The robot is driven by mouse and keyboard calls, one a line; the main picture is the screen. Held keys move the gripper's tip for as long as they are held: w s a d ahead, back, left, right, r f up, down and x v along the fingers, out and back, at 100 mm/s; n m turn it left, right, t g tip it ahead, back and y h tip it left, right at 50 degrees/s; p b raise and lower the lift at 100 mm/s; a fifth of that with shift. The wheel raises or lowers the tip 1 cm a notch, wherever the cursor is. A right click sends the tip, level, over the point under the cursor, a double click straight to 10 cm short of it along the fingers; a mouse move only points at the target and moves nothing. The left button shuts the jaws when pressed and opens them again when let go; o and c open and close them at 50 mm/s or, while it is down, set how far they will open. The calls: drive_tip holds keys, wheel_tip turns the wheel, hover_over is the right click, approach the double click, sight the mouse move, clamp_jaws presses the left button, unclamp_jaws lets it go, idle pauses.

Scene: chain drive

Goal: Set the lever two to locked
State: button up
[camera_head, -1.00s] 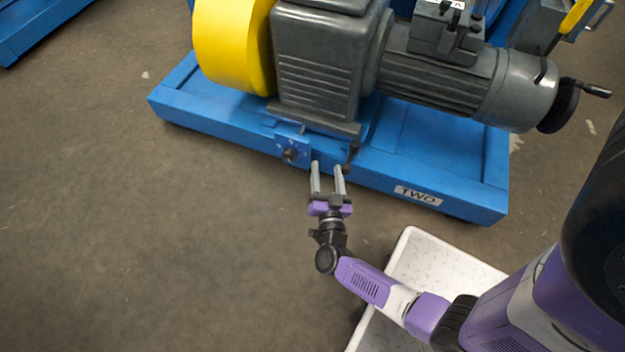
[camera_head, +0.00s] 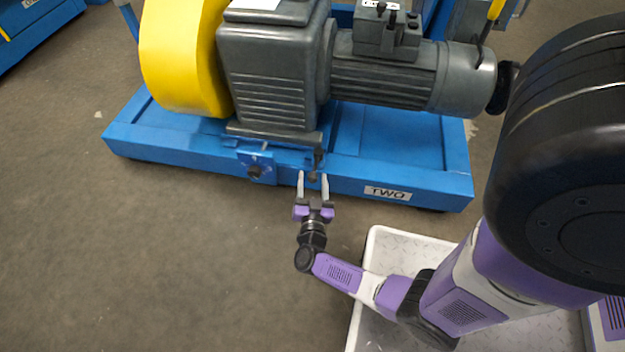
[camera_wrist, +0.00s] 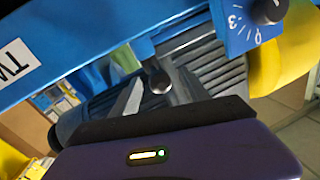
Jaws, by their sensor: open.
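The machine's blue base (camera_head: 425,178) carries a plate marked TWO (camera_head: 387,193). On its front edge a dark lever (camera_head: 318,160) hangs down with a round knob at its end. My gripper (camera_head: 313,175) is open, its two pale fingers pointing at the base, with the lever's knob appearing between the fingertips. In the wrist view the round black knob (camera_wrist: 159,82) shows just beyond the gripper body, next to a grey finger (camera_wrist: 130,98). I cannot tell whether a finger touches it. No locked marking is readable.
A blue box with a black dial (camera_head: 255,170) sits left of the lever; its dial (camera_wrist: 268,10) shows numbers in the wrist view. A yellow guard (camera_head: 180,60) and grey motor (camera_head: 390,75) stand above. A white platform (camera_head: 385,245) lies below. Floor at left is clear.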

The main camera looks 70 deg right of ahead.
drive_tip(key=shift+w+d, duration=0.15)
drive_tip(key=shift+d, duration=0.45)
clamp_jaws()
idle(1.1)
